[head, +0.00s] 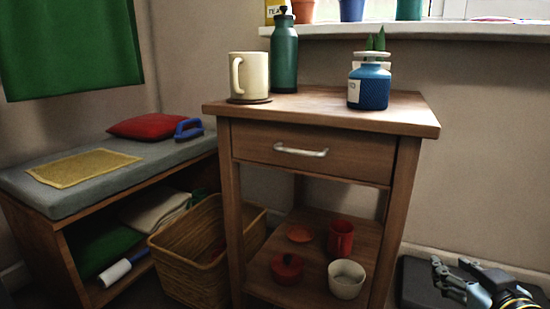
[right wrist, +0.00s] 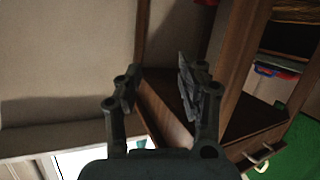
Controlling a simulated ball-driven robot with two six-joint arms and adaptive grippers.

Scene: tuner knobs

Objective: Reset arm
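My right gripper (head: 452,268) is at the bottom right of the head view, beside the wooden cart (head: 310,111) and clear of it. In the right wrist view its two fingers (right wrist: 158,80) stand apart with nothing between them. Part of the wooden furniture (right wrist: 245,100) shows behind and to the right of the fingers there. My left gripper is not in view.
The cart top holds a cream mug (head: 250,75), a green bottle (head: 284,58) and a blue jar (head: 369,86). Its lower shelf holds red dishes and a white cup (head: 346,279). A wicker basket (head: 190,262) and a bench (head: 60,194) stand left.

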